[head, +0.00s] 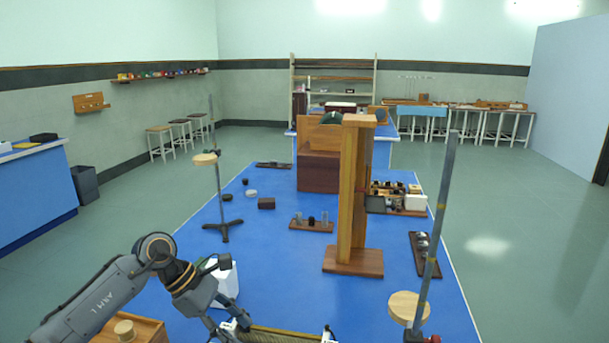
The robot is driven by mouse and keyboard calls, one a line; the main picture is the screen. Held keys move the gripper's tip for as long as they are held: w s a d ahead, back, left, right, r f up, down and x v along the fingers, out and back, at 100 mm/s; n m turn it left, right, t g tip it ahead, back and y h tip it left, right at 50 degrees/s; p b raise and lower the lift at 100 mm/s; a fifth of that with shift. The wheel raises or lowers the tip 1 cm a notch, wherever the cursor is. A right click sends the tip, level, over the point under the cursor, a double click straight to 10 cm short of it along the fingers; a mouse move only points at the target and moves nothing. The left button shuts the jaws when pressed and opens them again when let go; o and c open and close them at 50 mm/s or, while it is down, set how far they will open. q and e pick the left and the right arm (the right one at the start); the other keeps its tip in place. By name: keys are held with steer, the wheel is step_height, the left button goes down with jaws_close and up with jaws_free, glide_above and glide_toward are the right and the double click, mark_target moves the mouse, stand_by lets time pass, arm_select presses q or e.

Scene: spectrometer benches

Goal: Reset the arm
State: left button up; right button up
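My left arm (98,302) comes in from the lower left, rises to a bent elbow joint and slopes down to the right. My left gripper (224,328) is low at the bottom edge of the view. It is beside the left end of a brass-coloured cylinder-like piece (280,335) that the edge cuts off. I cannot tell whether they touch or whether the fingers are open. My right arm and gripper are not in view.
The blue bench (270,275) holds a white block (229,287) just behind my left gripper, a wooden box (150,328), a tall wooden post stand (354,262), and metal rod stands at left (219,195) and right (437,220). Bare bench lies between them.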

arm_select(q)
steer(key=s+d+r+n+t+h, duration=0.1)
steer(key=d+r+n+t+h, duration=0.3)
steer(key=d, duration=0.3)
steer(key=s+d+r+n+t+h, duration=0.2)
steer(key=d+r+n+h, duration=0.3)
steer(key=d+h, duration=0.25)
steer(key=w+a+r+n+t+y, duration=0.2)
steer(key=a+n+t+y, duration=0.45)
steer(key=n+t, duration=0.9)
steer(key=s+a+f+n+g+y, duration=0.3)
steer(key=a+f+n+y, duration=0.4)
steer(key=n, duration=0.4)
steer(key=s+a+f+n+g+y, duration=0.35)
steer(key=a+f+n+y, duration=0.25)
steer(key=f+n, duration=0.4)
steer(key=s+a+f+n+g, duration=0.1)
steer(key=s+f+n+g, duration=0.4)
steer(key=s, duration=0.7)
steer(key=s+a+f+n+g, duration=0.1)
steer(key=s+f+n+g, duration=0.2)
steer(key=s+f+g, duration=0.65)
step_height(320, 180, down, 22)
steer(key=s+t, duration=0.2)
steer(key=s+a+f+g, duration=0.1)
steer(key=s+a+f, duration=0.1)
steer(key=s+f, duration=1.6)
steer(key=shift+a+h, duration=0.3)
steer(key=shift+a, duration=0.1)
